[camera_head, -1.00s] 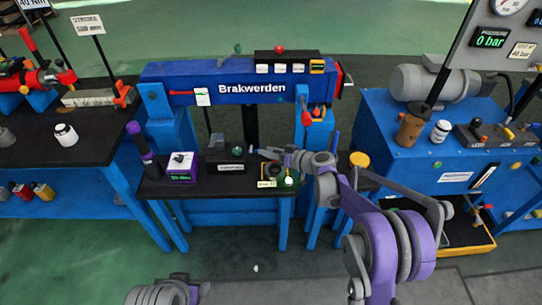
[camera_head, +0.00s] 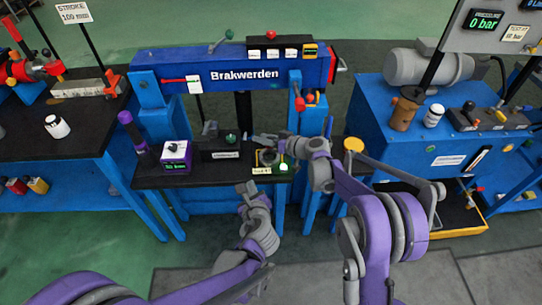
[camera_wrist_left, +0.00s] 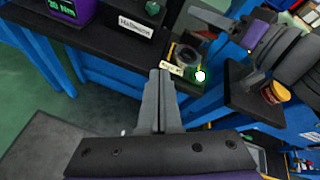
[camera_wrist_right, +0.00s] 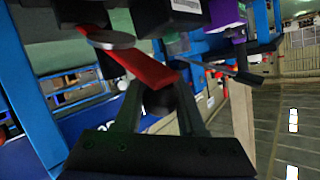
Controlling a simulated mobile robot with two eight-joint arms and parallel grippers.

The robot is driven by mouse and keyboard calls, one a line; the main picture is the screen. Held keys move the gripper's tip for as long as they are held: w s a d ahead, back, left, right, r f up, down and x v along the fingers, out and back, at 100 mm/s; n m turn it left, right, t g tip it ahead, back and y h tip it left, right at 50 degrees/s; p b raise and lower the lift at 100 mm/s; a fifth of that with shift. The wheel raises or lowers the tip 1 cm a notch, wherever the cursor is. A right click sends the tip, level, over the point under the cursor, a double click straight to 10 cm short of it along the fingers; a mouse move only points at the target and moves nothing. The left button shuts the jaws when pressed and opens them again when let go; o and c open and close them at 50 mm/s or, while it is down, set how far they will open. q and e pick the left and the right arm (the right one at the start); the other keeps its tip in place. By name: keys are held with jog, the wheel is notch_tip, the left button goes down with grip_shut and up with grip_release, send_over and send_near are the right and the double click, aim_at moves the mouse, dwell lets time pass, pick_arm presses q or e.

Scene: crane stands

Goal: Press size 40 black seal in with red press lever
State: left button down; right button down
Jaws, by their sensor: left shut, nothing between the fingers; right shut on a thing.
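My right gripper (camera_head: 262,140) is over the right part of the black press table (camera_head: 215,178), below the blue press beam. In the right wrist view its fingers (camera_wrist_right: 158,90) are shut on a dark, rounded piece (camera_wrist_right: 158,102); I cannot tell for sure that it is the black seal. A red bar (camera_wrist_right: 140,60) shows just beyond it. My left gripper (camera_head: 246,188) is shut and empty at the front edge of the press table. A size label (camera_head: 262,171) is at the table's right front.
A glowing green lamp (camera_wrist_left: 200,76) and a grey ring (camera_wrist_left: 185,55) are close ahead of my left fingertips. A purple display box (camera_head: 176,157) stands on the table's left. Blue benches stand on both sides.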

pick_arm(q)
jog(key=w+d+f+m+t+h, duration=0.1)
jog(key=d+m, duration=0.4)
jog(key=d, duration=0.1)
jog(key=w+m, duration=0.1)
jog(key=w, duration=1.1)
jog(key=shift+d+f+t+h, duration=0.3)
jog(key=shift+w+r, duration=0.6)
jog(key=shift+r, duration=0.3)
pick_arm(e)
jog(key=shift+f, duration=0.15)
jog(key=c, duration=0.5)
grip_release()
jog(key=shift+s, duration=0.1)
